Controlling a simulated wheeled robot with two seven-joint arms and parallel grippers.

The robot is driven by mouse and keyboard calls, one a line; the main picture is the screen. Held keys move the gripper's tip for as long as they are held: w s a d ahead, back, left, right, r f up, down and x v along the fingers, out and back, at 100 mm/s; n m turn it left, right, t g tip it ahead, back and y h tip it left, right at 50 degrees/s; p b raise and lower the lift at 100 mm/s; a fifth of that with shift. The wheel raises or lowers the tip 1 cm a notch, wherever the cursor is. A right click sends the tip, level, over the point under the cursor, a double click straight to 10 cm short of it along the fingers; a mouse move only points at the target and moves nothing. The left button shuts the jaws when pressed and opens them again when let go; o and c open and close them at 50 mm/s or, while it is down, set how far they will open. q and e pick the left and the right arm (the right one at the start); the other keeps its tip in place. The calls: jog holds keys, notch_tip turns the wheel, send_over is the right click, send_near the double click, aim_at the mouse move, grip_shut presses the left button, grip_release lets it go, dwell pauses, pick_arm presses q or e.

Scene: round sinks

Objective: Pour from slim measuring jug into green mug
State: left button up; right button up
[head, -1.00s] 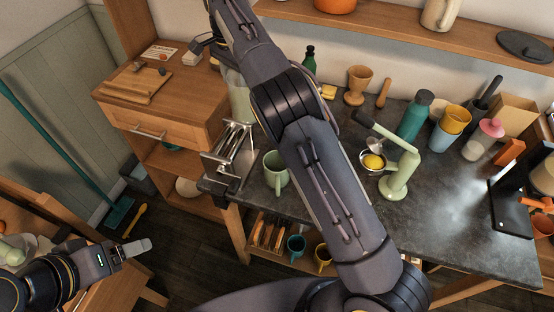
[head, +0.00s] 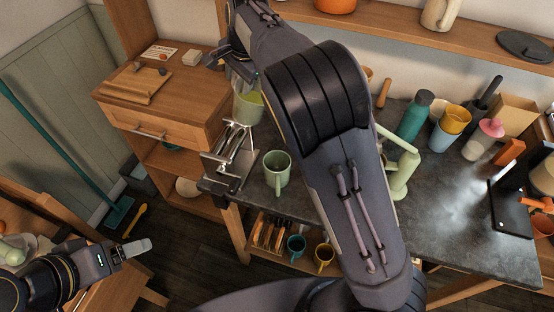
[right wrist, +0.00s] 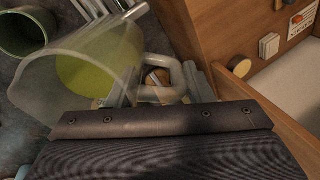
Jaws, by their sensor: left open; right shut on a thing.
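The slim measuring jug (head: 247,106) is clear, with yellow-green liquid in it. It is behind and left of the green mug in the head view. The right wrist view shows the jug (right wrist: 88,75) large, with its clear handle toward the gripper. My right gripper (head: 222,56) is shut on the jug; its fingertips are mostly hidden. The green mug (head: 277,170) stands upright on the dark counter, apart from the jug. The mug (right wrist: 20,30) also shows at the upper left of the right wrist view. My left gripper (head: 134,248) is open and empty at the lower left, far from both.
A metal rack (head: 231,152) stands left of the mug, close to the jug. A pale green stand (head: 402,165) is partly hidden behind my right arm. A teal bottle (head: 414,116) and stacked cups (head: 452,125) stand to the right. Bare counter lies in front of them.

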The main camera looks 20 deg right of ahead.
jog(key=shift+s+d+r+t+y, duration=0.3)
jog(key=shift+s+r+t, duration=0.3)
jog(key=shift+t, duration=0.2)
jog(key=shift+s+d+r+t+y, duration=0.25)
jog(key=shift+s+r+t, duration=0.25)
jog(key=shift+s+t, duration=0.25)
jog(key=shift+s+d+r+t+y, duration=0.2)
jog(key=shift+s+r+t+y, duration=0.15)
jog(key=shift+s+r+t, duration=0.4)
jog(key=shift+w+f, duration=0.15)
jog(key=shift+f, duration=0.05)
jog(key=shift+s+d+t+y, duration=0.15)
jog(key=shift+s+t+y, duration=0.25)
jog(key=shift+t, duration=0.5)
jog(key=shift+f, duration=0.15)
jog(key=shift+s+d+t, duration=0.1)
jog(key=shift+s+t, duration=0.05)
jog(key=shift+t, duration=0.25)
dwell(0.5)
jog(key=shift+s+d+f, duration=0.1)
